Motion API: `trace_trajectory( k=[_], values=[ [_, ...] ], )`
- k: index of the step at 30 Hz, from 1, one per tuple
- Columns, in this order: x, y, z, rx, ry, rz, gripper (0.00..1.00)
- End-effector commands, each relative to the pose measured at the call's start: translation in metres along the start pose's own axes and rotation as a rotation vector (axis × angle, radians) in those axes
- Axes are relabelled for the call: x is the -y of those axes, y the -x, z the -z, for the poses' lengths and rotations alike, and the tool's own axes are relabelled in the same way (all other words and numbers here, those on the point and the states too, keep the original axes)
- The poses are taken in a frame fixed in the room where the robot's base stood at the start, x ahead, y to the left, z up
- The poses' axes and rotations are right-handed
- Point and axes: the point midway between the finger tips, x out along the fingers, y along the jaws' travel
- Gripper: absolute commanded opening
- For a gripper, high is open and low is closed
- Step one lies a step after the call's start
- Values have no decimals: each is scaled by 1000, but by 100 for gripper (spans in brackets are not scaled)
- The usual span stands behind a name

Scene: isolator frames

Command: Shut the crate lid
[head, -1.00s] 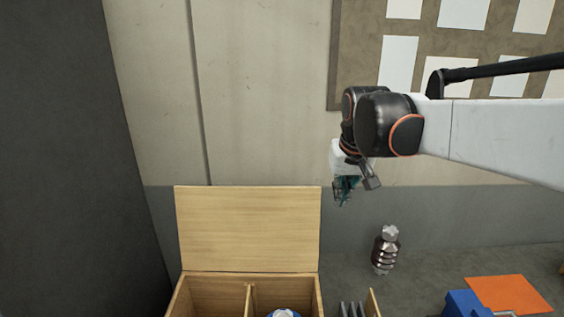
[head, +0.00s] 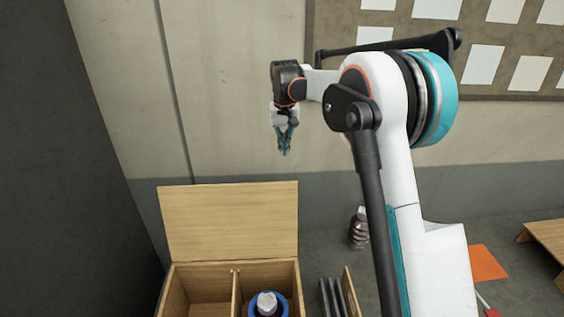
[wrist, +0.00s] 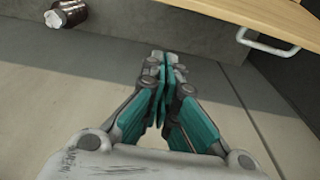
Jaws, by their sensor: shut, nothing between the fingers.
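The wooden crate (head: 204,272) stands at the bottom of the head view, with a divider and two compartments. Its lid (head: 229,221) stands raised at the crate's back edge. A blue round item with a grey top (head: 267,304) is in the right compartment. My gripper (head: 285,153) is shut and empty, pointing down, above the lid's upper right edge in the picture and apart from it. In the wrist view the teal fingers (wrist: 163,62) meet at their tips. A wooden panel with a metal handle (wrist: 268,42), which looks like the lid, shows at the upper right there.
A ribbed metal part (head: 358,230) stands right of the crate; my arm partly covers its surroundings. A rack with grey plates (head: 331,297) is beside the crate. An orange sheet (head: 488,263) and a low wooden table (head: 546,238) lie further right. The wall is behind.

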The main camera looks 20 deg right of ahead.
Motion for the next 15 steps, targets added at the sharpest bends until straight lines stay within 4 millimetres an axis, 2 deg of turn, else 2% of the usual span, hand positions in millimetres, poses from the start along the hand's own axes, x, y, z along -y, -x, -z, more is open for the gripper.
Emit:
trace_trajectory(
  k=[5, 15],
  values=[
    [0, -22, 0, 0, 0, 0, 0],
    [0, -83, 0, -1, 0, 0, 0]
  ],
)
